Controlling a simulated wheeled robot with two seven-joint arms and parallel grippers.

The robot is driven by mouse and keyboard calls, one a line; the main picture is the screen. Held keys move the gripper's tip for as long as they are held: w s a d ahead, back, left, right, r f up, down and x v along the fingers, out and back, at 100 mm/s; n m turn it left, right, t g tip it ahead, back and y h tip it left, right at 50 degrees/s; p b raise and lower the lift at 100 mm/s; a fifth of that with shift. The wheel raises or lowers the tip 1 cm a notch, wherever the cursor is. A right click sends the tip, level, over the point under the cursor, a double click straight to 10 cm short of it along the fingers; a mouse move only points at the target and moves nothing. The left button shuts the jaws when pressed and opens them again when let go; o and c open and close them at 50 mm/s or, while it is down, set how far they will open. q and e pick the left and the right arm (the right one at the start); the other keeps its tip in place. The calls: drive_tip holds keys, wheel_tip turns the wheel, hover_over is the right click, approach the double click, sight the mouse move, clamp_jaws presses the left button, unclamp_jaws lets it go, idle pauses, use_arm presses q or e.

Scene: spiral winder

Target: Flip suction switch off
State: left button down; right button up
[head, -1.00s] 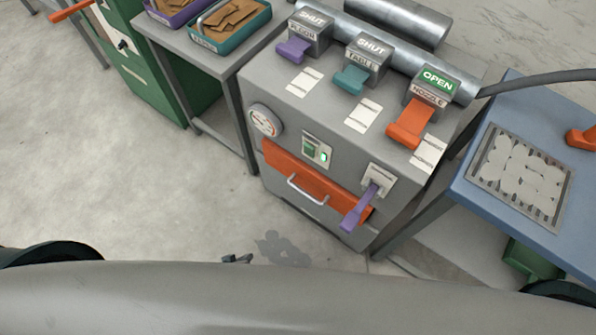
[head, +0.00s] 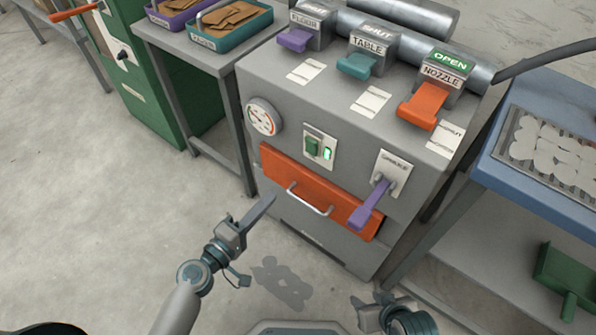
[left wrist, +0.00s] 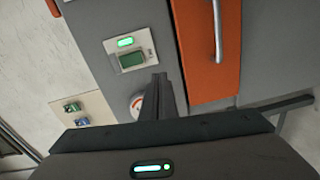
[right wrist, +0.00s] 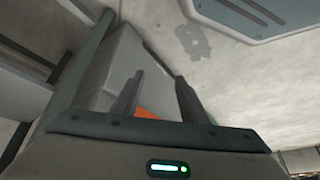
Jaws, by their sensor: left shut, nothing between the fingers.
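A green rocker switch (head: 311,147) sits on a pale plate on the front of the grey machine (head: 262,92), with a lit green lamp (head: 327,153) beside it. I take it for the suction switch; its label is unreadable. The switch (left wrist: 132,60) and lit lamp (left wrist: 125,42) also show in the left wrist view, beyond my fingers. My left gripper (head: 268,202) is shut and empty, in front of and below the switch, apart from it; its fingers (left wrist: 162,82) show together. My right gripper (head: 370,302) is low at the right; its fingers (right wrist: 157,80) are spread and empty.
An orange drawer (head: 315,190) with a metal handle is below the switch. A purple lever (head: 370,205) juts out at its right, a gauge (head: 262,118) at its left. A blue table (head: 540,175) stands right. Open floor (head: 110,215) lies left.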

sight(310, 145)
use_arm(q)
wheel_tip(310, 145, up, 6)
drive_tip(key=s+n+t+h+b, duration=0.1)
drive_tip(key=s, duration=0.1)
drive_tip(key=shift+d+b, duration=0.25)
drive_tip(key=shift+b, duration=0.05)
use_arm(e)
drive_tip(key=r, duration=0.1)
drive_tip(key=s+r, duration=0.1)
drive_tip(key=r, duration=0.1)
drive_tip(key=shift+s+a, duration=0.15)
use_arm(q)
drive_tip(key=shift+w, duration=0.15)
use_arm(e)
drive_tip(key=shift+r, duration=0.1)
